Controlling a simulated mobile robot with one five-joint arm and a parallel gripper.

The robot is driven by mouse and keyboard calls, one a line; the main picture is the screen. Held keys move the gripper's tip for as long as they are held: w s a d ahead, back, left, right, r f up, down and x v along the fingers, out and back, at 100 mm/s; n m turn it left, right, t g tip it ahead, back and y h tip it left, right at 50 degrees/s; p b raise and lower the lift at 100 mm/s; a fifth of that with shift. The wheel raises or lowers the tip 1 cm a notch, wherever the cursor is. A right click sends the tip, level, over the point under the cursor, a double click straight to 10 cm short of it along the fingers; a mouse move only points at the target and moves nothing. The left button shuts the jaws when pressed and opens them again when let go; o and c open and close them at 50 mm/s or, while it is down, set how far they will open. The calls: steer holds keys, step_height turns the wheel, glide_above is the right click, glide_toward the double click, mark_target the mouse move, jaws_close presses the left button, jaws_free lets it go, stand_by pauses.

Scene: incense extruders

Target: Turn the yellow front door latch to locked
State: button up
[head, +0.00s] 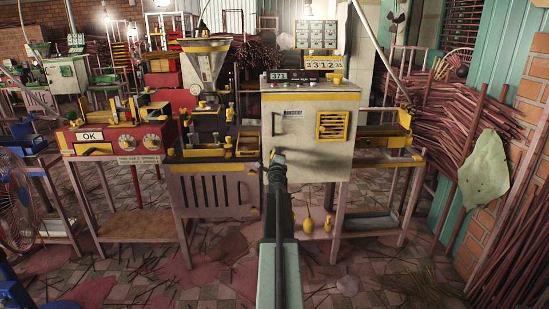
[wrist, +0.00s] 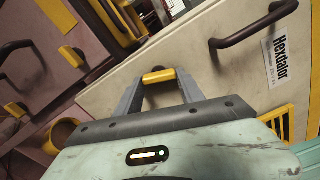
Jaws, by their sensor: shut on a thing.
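The yellow latch (wrist: 160,75) shows in the wrist view as a short bar at the front door of the cream cabinet (head: 290,135). My gripper (wrist: 160,82) is shut on it, with one grey finger at each end of the bar. In the head view my gripper (head: 276,158) is at the lower left of the cabinet's front, and the latch cannot be made out behind it. The door also shows in the wrist view (wrist: 215,75), tilted, with a dark handle (wrist: 250,25). Whether the latch stands at locked cannot be told.
A yellow vent grille (head: 332,125) is to the right of my gripper. A hopper machine (head: 206,70) and a red control box (head: 120,136) stand to the left. Bundled sticks (head: 455,120) lean at the right. The tiled floor in front has scattered sticks.

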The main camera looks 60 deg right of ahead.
steer(key=shift+w+a, duration=0.15)
steer(key=shift+w, duration=0.05)
stand_by(0.4)
steer(key=o, duration=1.4)
steer(key=shift+c, duration=0.2)
steer(key=shift+s, duration=0.15)
steer(key=v, duration=0.7)
steer(key=shift+s+a, duration=0.2)
steer(key=shift+a, duration=0.05)
